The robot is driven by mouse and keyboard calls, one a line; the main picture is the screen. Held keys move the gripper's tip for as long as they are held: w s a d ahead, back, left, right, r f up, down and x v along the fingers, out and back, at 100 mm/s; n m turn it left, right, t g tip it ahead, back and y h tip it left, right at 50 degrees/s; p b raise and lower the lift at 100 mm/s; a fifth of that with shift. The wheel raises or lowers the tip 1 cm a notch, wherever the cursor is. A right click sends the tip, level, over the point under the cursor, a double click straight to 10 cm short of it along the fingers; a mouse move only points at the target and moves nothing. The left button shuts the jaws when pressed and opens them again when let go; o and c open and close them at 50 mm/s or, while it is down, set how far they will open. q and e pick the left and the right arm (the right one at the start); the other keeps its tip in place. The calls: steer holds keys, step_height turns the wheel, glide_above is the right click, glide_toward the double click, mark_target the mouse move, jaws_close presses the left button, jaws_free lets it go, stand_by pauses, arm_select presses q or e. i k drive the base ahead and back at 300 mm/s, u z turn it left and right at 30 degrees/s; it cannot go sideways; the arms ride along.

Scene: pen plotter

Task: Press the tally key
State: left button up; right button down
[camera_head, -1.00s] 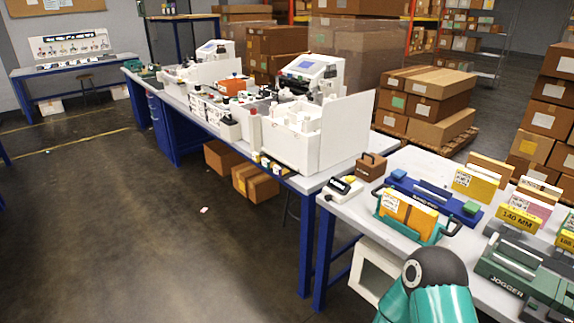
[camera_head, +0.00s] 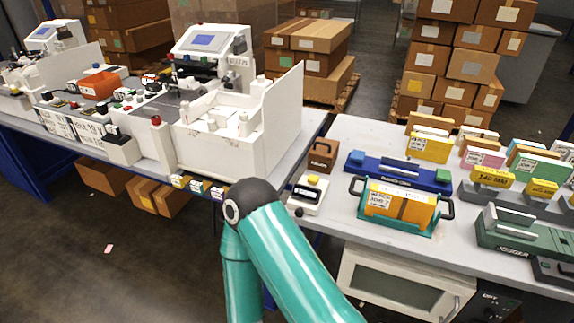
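A small white device (camera_head: 305,196) with a dark display and a yellow key (camera_head: 313,180) on top stands near the front left edge of the right-hand table. It looks like the tally counter, but its label is too small to read. One of my teal arms, with a dark round joint, reaches up from the bottom of the view to just left of the device. Neither gripper shows, so their state and distance from the key are hidden.
A brown block (camera_head: 322,155) stands behind the device. A teal carrier (camera_head: 400,209) with orange contents and a blue tool (camera_head: 398,172) lie to its right. A white machine (camera_head: 240,130) fills the bench to the left. A gap separates the two tables.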

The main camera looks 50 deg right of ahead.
mark_target(313, 179)
steer(key=z, duration=0.55)
steer(key=i, duration=1.15)
steer(key=z, duration=0.95)
steer(key=k, duration=0.85)
steer(key=z, duration=0.1)
steer(key=i, duration=0.95)
steer(key=u, duration=0.1)
